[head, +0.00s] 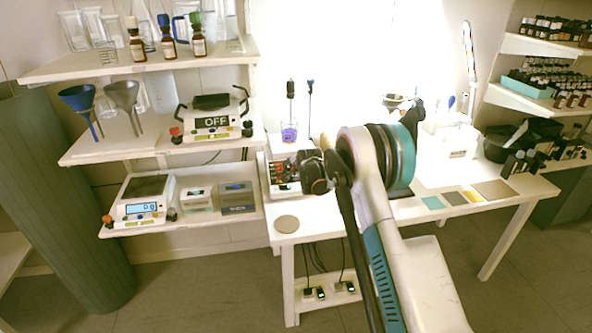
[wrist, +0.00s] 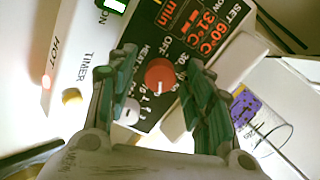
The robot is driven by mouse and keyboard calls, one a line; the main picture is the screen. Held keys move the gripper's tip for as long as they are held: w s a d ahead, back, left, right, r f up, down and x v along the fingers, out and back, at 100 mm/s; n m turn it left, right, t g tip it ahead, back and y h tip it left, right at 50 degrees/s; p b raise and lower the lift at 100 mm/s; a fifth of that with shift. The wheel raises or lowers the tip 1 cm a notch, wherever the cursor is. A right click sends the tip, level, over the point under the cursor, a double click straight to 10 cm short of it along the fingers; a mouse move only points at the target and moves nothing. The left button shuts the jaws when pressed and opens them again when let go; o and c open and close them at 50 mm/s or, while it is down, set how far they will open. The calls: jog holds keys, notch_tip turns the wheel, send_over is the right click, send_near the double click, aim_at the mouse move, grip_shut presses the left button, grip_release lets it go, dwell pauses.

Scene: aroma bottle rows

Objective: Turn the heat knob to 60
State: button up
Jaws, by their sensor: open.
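The heating stirrer (head: 279,172) stands on the table in the head view, with a beaker of purple liquid (head: 289,133) on its top. In the wrist view its dark front panel (wrist: 215,65) shows glowing red readings that look like SET 60°C and 31°C. A red heat knob (wrist: 158,75) with a pale pointer mark sits on this panel. My gripper (wrist: 161,60) is open, with one green finger on each side of the knob. Small gaps seem to show between fingers and knob. In the head view my gripper (head: 314,178) is in front of the stirrer and partly hides it.
A pale knob (wrist: 130,111), a yellow button (wrist: 71,96) by TIMER and a lit red lamp (wrist: 46,82) by HOT lie close by. The beaker (wrist: 245,115) also shows at the right. A round cork-coloured pad (head: 287,224) lies on the table.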

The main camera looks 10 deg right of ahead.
jog(key=v, duration=1.2)
jog(key=shift+r, duration=0.1)
jog(key=s+r+n+g, duration=0.1)
jog(key=s+r+n, duration=0.3)
jog(key=s+r, duration=0.65)
jog(key=s+r+n, duration=0.3)
jog(key=s+r, duration=0.4)
jog(key=s, duration=0.7)
jog(key=s+f+n+g, duration=0.2)
jog(key=s+n, duration=0.5)
jog(key=s, duration=2)
jog(key=shift+s+f, duration=0.2)
jog(key=shift+f, duration=0.3)
